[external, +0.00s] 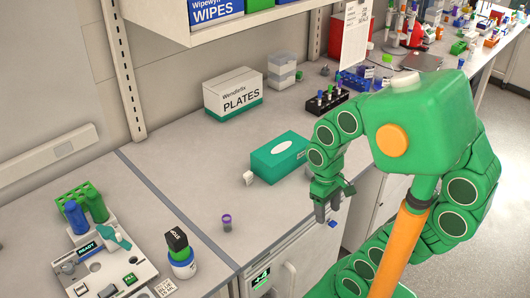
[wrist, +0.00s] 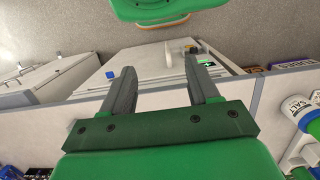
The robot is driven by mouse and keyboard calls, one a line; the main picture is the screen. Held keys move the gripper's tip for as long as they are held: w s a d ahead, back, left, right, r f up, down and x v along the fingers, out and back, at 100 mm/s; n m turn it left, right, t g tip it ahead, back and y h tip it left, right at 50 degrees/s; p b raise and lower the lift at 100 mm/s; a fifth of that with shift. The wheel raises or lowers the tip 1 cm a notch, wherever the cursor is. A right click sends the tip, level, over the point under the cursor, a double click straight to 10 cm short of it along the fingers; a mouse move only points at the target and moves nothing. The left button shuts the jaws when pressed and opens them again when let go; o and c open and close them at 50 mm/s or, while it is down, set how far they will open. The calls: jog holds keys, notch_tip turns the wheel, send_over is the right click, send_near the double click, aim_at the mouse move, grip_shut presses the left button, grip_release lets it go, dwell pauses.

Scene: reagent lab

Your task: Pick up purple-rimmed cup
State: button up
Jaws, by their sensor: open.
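The purple-rimmed cup (external: 227,223) is a small grey cup standing upright on the bench, near its front edge, in the external view. I cannot make it out in the wrist view. My gripper (external: 327,212) is to the right of the cup, well apart from it, by the front edge of the bench with its fingers pointing down. In the wrist view my gripper (wrist: 160,78) has its two grey fingers spread, with nothing held between them.
A green tissue box (external: 279,157) and a small white block (external: 248,178) stand behind the cup. A stop-labelled bottle (external: 181,262) and a device with a ready display (external: 88,247) stand to its left. The bench around the cup is clear.

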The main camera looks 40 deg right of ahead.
jog(key=n+t, duration=0.2)
jog(key=n, duration=2.9)
send_over(227, 222)
jog(key=w, duration=0.1)
notch_tip(227, 222, down, 7)
jog(key=shift+w+d+f, duration=0.1)
jog(key=shift+d+f, duration=0.1)
jog(key=shift+f, duration=1.75)
jog(key=shift+w+d+f, duration=0.1)
jog(key=shift+d+f, duration=0.1)
jog(key=shift+f, duration=1.75)
jog(key=shift+s, duration=0.1)
jog(key=c, duration=1.1)
